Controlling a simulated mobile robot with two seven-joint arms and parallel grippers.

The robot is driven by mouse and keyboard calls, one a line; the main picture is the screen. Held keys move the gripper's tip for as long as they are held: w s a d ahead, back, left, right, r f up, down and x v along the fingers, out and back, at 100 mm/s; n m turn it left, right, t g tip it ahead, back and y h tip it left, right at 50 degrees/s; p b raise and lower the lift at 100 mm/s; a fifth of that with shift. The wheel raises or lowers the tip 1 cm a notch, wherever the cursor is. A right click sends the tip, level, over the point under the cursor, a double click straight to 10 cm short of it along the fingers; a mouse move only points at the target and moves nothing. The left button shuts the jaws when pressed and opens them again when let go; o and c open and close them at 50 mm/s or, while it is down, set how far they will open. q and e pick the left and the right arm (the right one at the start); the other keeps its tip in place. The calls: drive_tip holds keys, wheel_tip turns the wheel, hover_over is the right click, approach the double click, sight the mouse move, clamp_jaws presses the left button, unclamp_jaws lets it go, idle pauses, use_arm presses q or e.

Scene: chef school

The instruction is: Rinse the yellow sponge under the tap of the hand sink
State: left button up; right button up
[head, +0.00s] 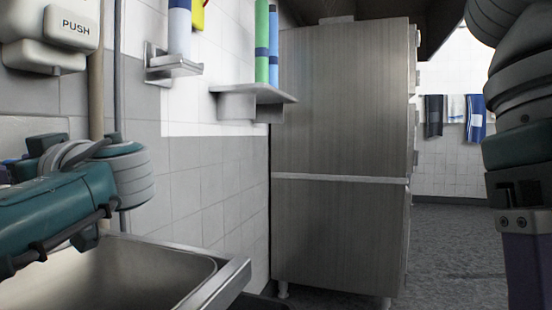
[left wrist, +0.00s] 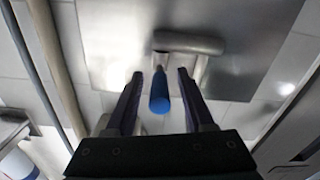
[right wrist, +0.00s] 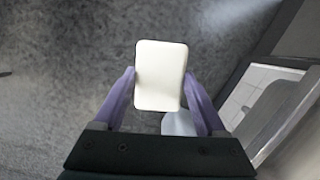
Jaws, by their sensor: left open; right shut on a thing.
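In the left wrist view my left gripper (left wrist: 157,76) is open, with its two dark fingers on either side of a blue-ended handle (left wrist: 159,93). Gaps show between the handle and both fingers. The handle lies in front of a rounded metal fitting (left wrist: 188,42) that looks like the tap. In the right wrist view my right gripper (right wrist: 159,88) is shut on a pale, cream-white rounded block (right wrist: 160,76), apparently the sponge; no yellow shows on this face. The hand sink (head: 225,285) is at the lower left of the head view. Neither gripper's fingertips nor the sponge can be made out there.
Towels (head: 476,118) hang on the far wall. Open floor (head: 465,250) lies at the right.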

use_arm(q)
drive_tip(key=shift+w+a, duration=0.25)
drive_tip(key=shift+a, duration=0.25)
clamp_jaws()
idle(1.2)
